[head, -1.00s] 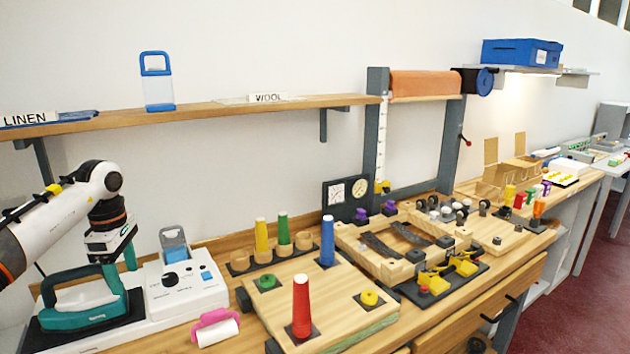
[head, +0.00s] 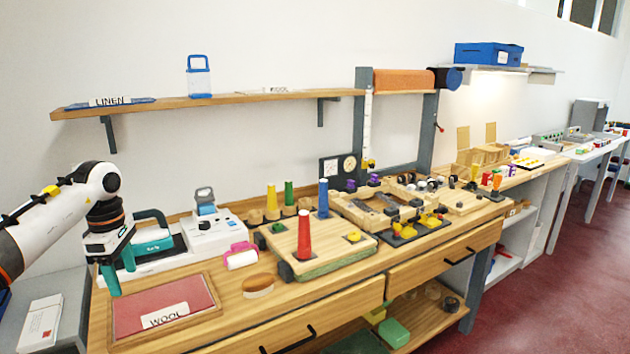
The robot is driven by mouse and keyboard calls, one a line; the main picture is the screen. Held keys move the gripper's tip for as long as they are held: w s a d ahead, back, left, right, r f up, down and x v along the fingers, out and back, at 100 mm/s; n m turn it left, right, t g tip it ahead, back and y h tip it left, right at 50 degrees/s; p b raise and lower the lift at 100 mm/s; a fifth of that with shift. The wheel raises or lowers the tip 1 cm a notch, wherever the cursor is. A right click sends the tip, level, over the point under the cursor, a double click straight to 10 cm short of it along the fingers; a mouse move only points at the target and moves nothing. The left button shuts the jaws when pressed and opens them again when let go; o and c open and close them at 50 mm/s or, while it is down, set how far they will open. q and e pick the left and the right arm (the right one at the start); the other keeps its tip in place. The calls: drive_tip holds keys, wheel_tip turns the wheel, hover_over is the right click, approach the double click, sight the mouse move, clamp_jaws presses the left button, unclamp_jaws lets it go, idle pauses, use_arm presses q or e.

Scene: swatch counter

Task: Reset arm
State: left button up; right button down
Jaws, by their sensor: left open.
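My left arm comes in from the left edge of the head view. Its gripper (head: 120,272) points down, with teal fingers, and is open and empty. It hangs in front of the left end of the counter, near the teal-handled iron (head: 152,238), which stands on a white base. I cannot tell how far the fingers are from the iron. My right gripper is not in view.
A red mat labelled WOOL (head: 190,292) lies on the wooden counter (head: 330,300) near the gripper. A brush (head: 258,285), a pink-handled roller (head: 241,257) and a board with coloured cones (head: 335,248) stand to the right. A shelf (head: 240,97) runs above.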

use_arm(q)
drive_tip(key=w+d+f+n+t+h, duration=0.25)
drive_tip(key=d+f+n+h, duration=0.7)
drive_tip(key=d+f, duration=1.1)
drive_tip(key=s+d+f+n+t+h, duration=0.1)
drive_tip(key=s+f+n+t, duration=0.2)
drive_tip(key=f+n+t, duration=0.95)
drive_tip(key=s+a+f+n+g+y, duration=0.35)
drive_tip(key=s+f+n, duration=0.7)
drive_tip(key=f, duration=0.35)
drive_tip(key=s+a+f+n+g+y, duration=0.3)
drive_tip(key=s+f+n+y, duration=0.2)
drive_tip(key=s+f+n, duration=0.55)
drive_tip(key=s+f+n+g, duration=0.2)
drive_tip(key=s+f, duration=0.2)
drive_tip(key=s, duration=0.6)
drive_tip(key=s+f+n+g+y, duration=0.1)
drive_tip(key=s+f+n+g, duration=0.1)
drive_tip(key=s, duration=0.9)
drive_tip(key=s+f+n+g+y, duration=0.1)
drive_tip(key=s+f+n+g, duration=0.2)
drive_tip(key=s+f, duration=0.3)
drive_tip(key=s, duration=0.4)
drive_tip(key=shift+s+a, duration=0.25)
drive_tip(key=shift+s, duration=0.15)
